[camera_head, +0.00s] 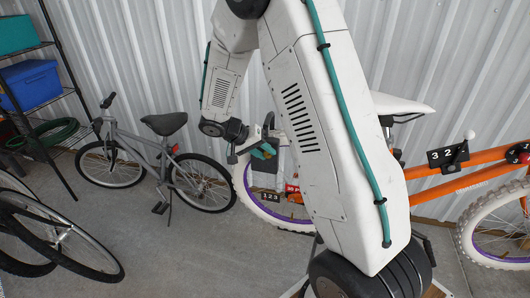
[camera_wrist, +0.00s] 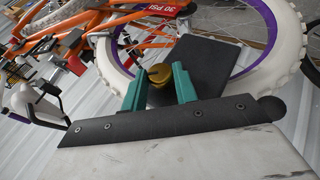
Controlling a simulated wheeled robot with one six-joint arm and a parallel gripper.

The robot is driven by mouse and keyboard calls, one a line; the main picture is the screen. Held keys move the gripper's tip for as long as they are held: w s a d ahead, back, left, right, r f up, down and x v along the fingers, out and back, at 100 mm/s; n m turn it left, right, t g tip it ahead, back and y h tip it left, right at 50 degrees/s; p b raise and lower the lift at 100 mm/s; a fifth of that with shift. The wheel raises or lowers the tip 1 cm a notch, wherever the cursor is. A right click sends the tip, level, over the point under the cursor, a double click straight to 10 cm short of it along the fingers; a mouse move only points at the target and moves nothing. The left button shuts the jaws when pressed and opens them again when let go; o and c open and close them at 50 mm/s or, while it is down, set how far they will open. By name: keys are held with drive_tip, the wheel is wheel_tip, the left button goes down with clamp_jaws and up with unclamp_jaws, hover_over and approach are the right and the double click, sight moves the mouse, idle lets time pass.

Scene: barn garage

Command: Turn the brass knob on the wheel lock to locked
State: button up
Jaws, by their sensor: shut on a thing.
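The brass knob (camera_wrist: 160,93) shows in the wrist view as a round gold piece between two teal fingers. My gripper (camera_wrist: 159,76) is shut on it, with one finger on each side. A dark flat plate (camera_wrist: 212,66), which looks like part of the wheel lock, lies behind the knob against the white-tyred wheel with a purple rim. In the head view my gripper (camera_head: 264,151) is at this wheel (camera_head: 248,200) of the orange bike, above a small plate marked with numbers (camera_head: 270,196). The knob is hidden there. I cannot read the knob's setting.
The orange bike's frame (camera_head: 462,165) runs right, with a number plate and pale-knobbed lever (camera_head: 456,153) on it. A grey bike (camera_head: 150,150) stands left, near a shelf with a blue bin (camera_head: 31,84). Another wheel (camera_head: 55,240) is at lower left. Concrete floor between is clear.

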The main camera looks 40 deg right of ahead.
drive_tip(key=g+h, duration=0.1)
drive_tip(key=h, duration=0.1)
drive_tip(key=f+n+g+h, duration=0.1)
drive_tip(key=g, duration=0.1)
drive_tip(key=shift+w+a+g+h, duration=0.1)
drive_tip(key=shift+a+g+h, duration=0.1)
drive_tip(key=shift+g+h, duration=0.15)
drive_tip(key=shift+f+n+g+h, duration=0.15)
drive_tip(key=shift+n+g+h, duration=0.4)
drive_tip(key=shift+h, duration=0.3)
drive_tip(key=shift+f+n+g+h, duration=0.15)
drive_tip(key=shift+n+g+h, duration=0.2)
drive_tip(key=shift+g+h, duration=0.35)
drive_tip(key=shift+h, duration=0.3)
drive_tip(key=o, duration=0.9)
drive_tip(key=shift+o, duration=0.2)
drive_tip(key=shift+w, duration=0.1)
drive_tip(key=v, duration=0.7)
drive_tip(key=shift+a, duration=0.35)
drive_tip(key=shift+w, duration=0.1)
